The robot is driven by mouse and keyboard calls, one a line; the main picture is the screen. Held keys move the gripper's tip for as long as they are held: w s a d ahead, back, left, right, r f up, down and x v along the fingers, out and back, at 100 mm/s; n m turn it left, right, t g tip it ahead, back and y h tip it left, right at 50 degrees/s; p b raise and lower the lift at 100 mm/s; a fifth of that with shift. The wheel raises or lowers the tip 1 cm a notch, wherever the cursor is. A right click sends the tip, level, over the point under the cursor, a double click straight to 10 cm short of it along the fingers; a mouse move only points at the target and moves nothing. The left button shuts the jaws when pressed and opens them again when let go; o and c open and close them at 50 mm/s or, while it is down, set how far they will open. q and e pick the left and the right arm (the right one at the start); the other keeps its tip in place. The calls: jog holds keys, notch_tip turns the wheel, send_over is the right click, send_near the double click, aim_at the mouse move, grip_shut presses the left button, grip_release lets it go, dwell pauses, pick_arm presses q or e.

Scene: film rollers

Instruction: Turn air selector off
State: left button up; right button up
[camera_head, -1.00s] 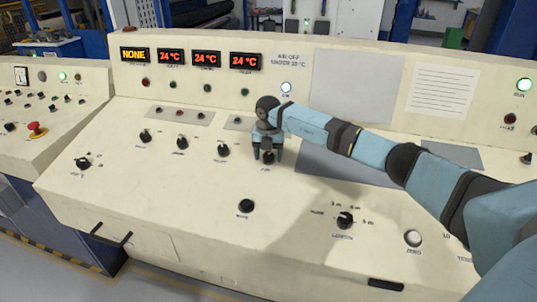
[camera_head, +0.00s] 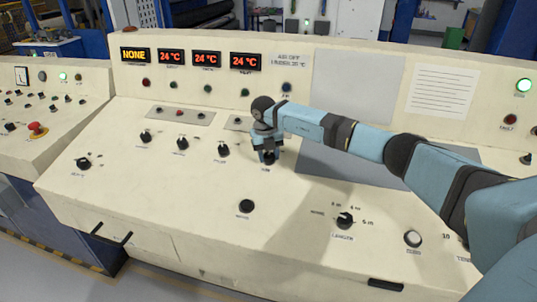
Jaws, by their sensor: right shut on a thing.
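The air selector (camera_head: 268,160) is a small black knob on the sloping cream panel, right of a row of similar knobs. My right gripper (camera_head: 267,153) points down over it and is shut on it. The fingers hide most of the knob, so its pointer angle cannot be read. My left gripper is not in view.
Black knobs (camera_head: 223,150) stand to the left of my gripper. A round black knob (camera_head: 246,206) and the length selector (camera_head: 344,221) lie nearer the front. Displays (camera_head: 207,58) show 24 °C. A red mushroom button (camera_head: 38,130) is on the left console.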

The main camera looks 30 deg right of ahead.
jog(key=n, duration=0.3)
jog(key=shift+r+n+h, duration=0.1)
jog(key=shift+n+h, duration=0.2)
jog(key=shift+h, duration=0.1)
jog(key=shift+a+n+h, duration=0.1)
jog(key=shift+n+h, duration=0.3)
jog(key=shift+n, duration=1.5)
jog(key=o, duration=0.9)
jog(key=shift+o, duration=0.2)
jog(key=v, duration=1.3)
jog(key=shift+w+r, duration=0.2)
jog(key=shift+r, duration=0.15)
jog(key=shift+a, duration=0.15)
